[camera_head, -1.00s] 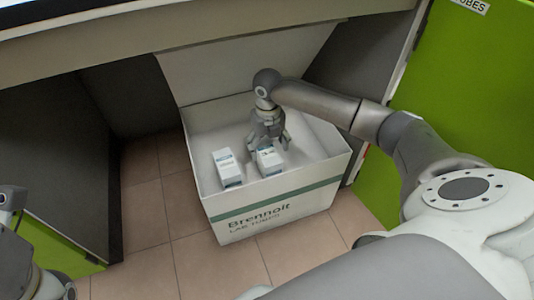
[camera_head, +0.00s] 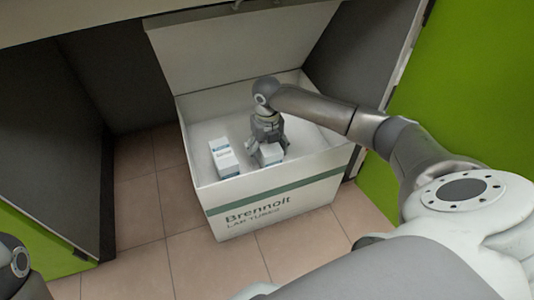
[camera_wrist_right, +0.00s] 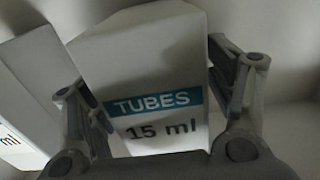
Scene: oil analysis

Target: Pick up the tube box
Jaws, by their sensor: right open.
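A small white tube box (camera_head: 271,155) stands inside a large open carton (camera_head: 270,200). My right gripper (camera_head: 267,143) reaches down into the carton at this box. Its two fingers (camera_wrist_right: 160,105) are open, one on each side of the box; whether they touch it I cannot tell. A second white box (camera_head: 223,158) stands to the left in the carton, and part of it shows in the right wrist view (camera_wrist_right: 30,95). My left arm shows at the lower left, without its gripper.
The carton, marked "Brennoit LAB TUBES", stands on a tiled floor (camera_head: 140,210) with its lid flap (camera_head: 240,55) raised behind. A counter edge (camera_head: 90,30) runs above. Dark panels and green cabinet fronts (camera_head: 470,90) flank it.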

